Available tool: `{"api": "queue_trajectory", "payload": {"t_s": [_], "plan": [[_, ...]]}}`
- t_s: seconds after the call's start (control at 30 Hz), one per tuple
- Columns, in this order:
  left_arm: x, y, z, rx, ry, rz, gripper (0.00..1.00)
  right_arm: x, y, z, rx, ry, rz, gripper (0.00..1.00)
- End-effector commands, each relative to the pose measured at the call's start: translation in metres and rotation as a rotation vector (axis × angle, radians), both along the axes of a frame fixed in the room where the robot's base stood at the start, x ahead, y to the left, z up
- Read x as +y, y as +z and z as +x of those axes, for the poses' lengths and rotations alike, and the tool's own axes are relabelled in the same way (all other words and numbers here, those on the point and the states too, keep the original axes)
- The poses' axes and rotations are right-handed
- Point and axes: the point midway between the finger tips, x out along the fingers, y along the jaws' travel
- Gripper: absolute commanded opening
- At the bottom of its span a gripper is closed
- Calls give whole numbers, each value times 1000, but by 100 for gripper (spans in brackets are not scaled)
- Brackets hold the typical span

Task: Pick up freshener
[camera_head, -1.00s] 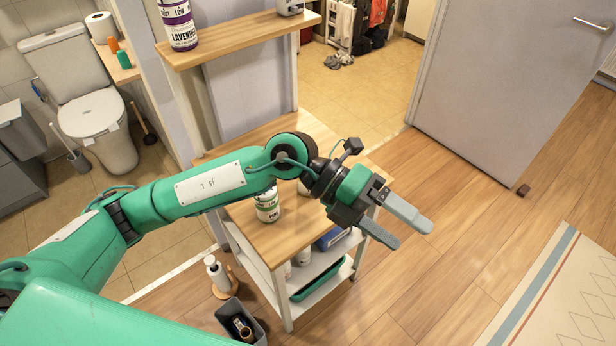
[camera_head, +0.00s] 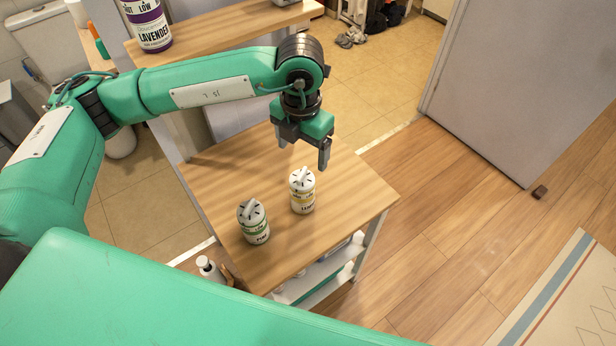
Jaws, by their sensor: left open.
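Two small white canisters stand upright on the wooden cart top. One has a green label (camera_head: 254,222) and stands nearer the front left edge. The other has a yellow label (camera_head: 302,191) and stands to its right and farther back. Either could be the freshener; the label print is too small to read surely. My left gripper (camera_head: 303,157) is open and empty, with its fingers pointing down. It hangs above and behind the yellow-labelled canister and appears apart from it. My right gripper is not in view.
The wooden cart top (camera_head: 352,199) is bare around the canisters. A large lavender bottle (camera_head: 148,24) stands on a higher shelf (camera_head: 215,32) at the back left. A white pump bottle (camera_head: 210,269) stands below the cart's left side. A grey door (camera_head: 530,85) is at right.

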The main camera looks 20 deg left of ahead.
Motion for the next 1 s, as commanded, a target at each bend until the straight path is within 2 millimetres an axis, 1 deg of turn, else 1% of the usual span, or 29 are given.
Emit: {"api": "queue_trajectory", "payload": {"t_s": [0.07,0.3,0.4,0.57,0.67,0.73,0.8,0.9,1.0], "plan": [[1,-10,-1,5,1,4,81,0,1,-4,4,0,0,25],[1,-57,-1,6,0,1,81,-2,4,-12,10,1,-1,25],[0,-72,-1,5,1,0,81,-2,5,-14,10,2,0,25],[0,-82,0,2,0,0,81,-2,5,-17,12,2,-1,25],[2,-91,2,5,1,1,81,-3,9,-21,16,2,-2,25],[3,-100,5,5,1,1,81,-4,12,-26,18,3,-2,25],[4,-111,7,6,1,1,81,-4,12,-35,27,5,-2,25],[4,-125,7,4,0,0,81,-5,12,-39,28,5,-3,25],[4,-133,8,3,-1,0,81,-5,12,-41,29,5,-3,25]]}}
